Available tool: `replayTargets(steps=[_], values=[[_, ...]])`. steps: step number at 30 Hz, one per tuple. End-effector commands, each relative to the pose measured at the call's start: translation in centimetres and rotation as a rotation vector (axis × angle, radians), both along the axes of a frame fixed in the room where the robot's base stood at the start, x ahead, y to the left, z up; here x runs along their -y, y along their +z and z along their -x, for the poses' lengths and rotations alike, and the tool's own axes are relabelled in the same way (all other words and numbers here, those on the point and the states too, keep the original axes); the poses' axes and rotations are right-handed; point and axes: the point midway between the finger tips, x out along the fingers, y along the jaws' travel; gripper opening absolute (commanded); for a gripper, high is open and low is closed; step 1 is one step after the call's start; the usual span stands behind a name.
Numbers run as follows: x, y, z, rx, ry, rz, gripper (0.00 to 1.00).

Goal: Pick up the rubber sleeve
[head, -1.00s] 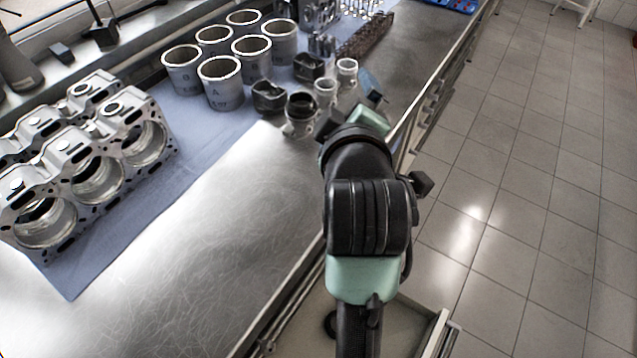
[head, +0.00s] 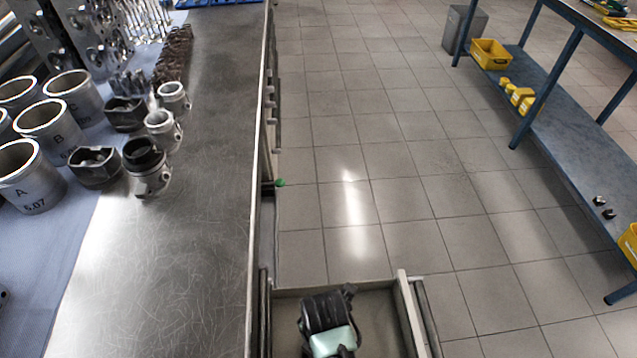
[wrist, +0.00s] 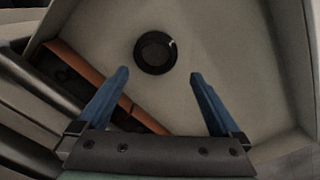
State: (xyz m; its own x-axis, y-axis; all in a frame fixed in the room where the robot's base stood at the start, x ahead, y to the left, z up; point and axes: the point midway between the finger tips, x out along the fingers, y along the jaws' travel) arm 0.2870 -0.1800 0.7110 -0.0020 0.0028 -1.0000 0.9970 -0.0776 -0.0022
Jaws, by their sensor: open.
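The rubber sleeve (wrist: 155,52) appears to be the round black ring lying on the pale floor of an open drawer (wrist: 215,45) in the wrist view. My gripper (wrist: 159,74) is over the drawer, with its two blue fingers spread wide and nothing between them. The sleeve lies just beyond the fingertips, roughly centred between them, and is not touched. In the head view the open drawer (head: 404,305) is at the bottom, with my arm over it; the sleeve and the fingers are hidden there.
A brown-edged dark object (wrist: 85,75) lies along the drawer's left side. The metal workbench (head: 190,230) stands left of the drawer, holding cylinder liners (head: 30,180) and several pistons (head: 150,180). A blue shelf table (head: 560,130) stands at the right, across open tiled floor.

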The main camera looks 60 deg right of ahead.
Motion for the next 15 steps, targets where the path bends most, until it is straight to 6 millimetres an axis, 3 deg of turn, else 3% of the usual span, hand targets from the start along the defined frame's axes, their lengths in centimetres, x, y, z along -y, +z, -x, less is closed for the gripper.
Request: replayTargets(steps=[8,15], values=[[0.2,-2.3,-0.2,0.002,-0.001,0.002,1.0],[0.7,-5.8,-0.6,0.0,-0.001,0.001,1.0]])
